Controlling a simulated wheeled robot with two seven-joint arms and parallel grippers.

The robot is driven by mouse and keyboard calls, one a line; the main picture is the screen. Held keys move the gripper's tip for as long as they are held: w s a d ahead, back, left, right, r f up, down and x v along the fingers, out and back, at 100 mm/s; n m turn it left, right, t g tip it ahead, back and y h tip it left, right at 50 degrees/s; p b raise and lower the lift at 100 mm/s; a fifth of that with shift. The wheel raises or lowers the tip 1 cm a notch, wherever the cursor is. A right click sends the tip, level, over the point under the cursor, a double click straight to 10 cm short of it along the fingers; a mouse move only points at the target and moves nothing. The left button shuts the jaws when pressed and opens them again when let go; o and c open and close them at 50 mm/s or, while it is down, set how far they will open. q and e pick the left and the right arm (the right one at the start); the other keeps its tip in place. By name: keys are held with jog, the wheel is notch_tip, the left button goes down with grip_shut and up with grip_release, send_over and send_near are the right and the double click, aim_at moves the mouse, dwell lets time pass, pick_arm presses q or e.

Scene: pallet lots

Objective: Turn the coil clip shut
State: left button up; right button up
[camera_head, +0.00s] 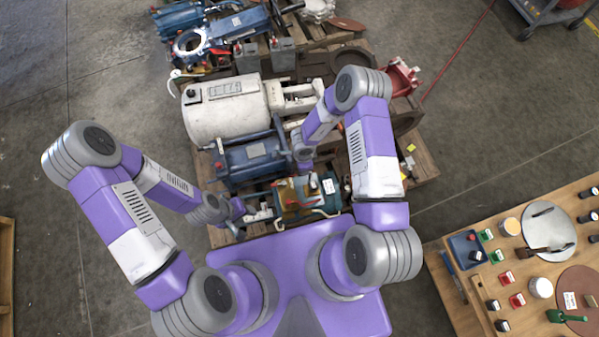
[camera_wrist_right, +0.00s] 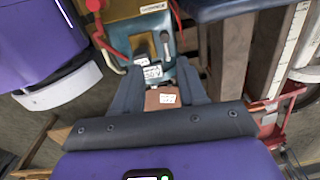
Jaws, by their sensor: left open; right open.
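The teal unit (camera_head: 325,206) with a yellowish-brown top stands at the near edge of the pallet, in front of my base. I cannot make out which part is the coil clip. My right gripper (camera_wrist_right: 160,85) is open above the unit, with nothing seen held; in the head view its fingers are hard to see. My left gripper (camera_head: 247,215) is open at the left of the unit, near small pale fittings.
A blue machine (camera_head: 253,158) and a big white cylinder (camera_head: 222,112) stand behind the unit on the wooden pallet (camera_head: 428,166). A red part (camera_head: 402,76) lies at the back right. A wooden table (camera_head: 450,290) with small items stands at the right.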

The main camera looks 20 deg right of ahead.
jog(key=shift+w+a+f+m, duration=0.4)
jog(key=shift+w+f+m, duration=0.35)
jog(key=shift+m, duration=0.45)
notch_tip(320, 180, down, 7)
jog(key=b, duration=0.3)
jog(key=shift+f, duration=0.2)
jog(key=shift+c, duration=0.2)
grip_shut()
